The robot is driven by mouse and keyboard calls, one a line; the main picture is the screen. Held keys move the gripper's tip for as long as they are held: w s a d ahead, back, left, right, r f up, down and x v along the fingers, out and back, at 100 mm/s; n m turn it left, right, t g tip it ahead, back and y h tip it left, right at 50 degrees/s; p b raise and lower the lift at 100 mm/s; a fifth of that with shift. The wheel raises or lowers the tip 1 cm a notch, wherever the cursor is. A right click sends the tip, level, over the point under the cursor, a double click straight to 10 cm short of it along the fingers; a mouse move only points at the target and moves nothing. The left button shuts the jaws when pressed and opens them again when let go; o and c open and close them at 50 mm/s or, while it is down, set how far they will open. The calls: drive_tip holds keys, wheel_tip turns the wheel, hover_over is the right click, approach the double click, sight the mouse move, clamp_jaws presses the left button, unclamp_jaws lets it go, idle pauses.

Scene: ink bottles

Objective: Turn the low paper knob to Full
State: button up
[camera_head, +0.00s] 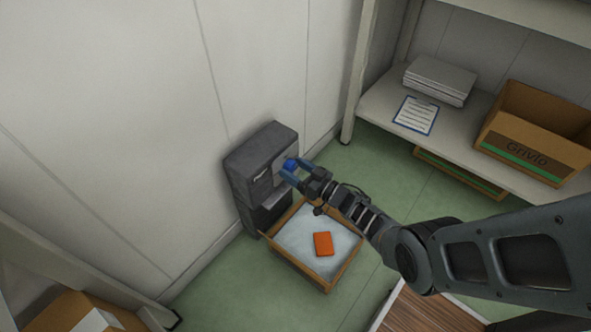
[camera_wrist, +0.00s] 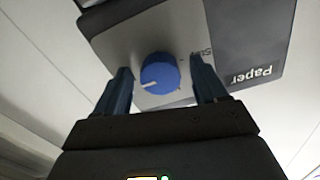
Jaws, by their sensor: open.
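The blue paper knob (camera_wrist: 160,74) is round with a white pointer mark, set on a light grey plate (camera_wrist: 130,50) of a dark unit (camera_head: 262,160) against the wall. In the wrist view the pointer faces the picture's lower left. The label "Paper" shows upside down beside it, with other lettering partly hidden by a finger. My gripper (camera_wrist: 161,88) is open, its blue fingers on either side of the knob with gaps visible. In the head view my gripper (camera_head: 297,174) is at the unit's front, and the knob (camera_head: 290,164) is partly hidden by it.
An open box (camera_head: 287,262) with pale contents and an orange block (camera_head: 323,244) stands on the floor below my gripper. A shelf (camera_head: 377,106) at the right holds a paper stack (camera_head: 440,80), a clipboard (camera_head: 416,115) and a carton (camera_head: 530,145). Green floor is clear between them.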

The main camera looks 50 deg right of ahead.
drive_tip(key=s+p, duration=0.2)
drive_tip(key=s, duration=0.5)
drive_tip(key=shift+s+d, duration=0.15)
drive_tip(key=shift+s, duration=0.25)
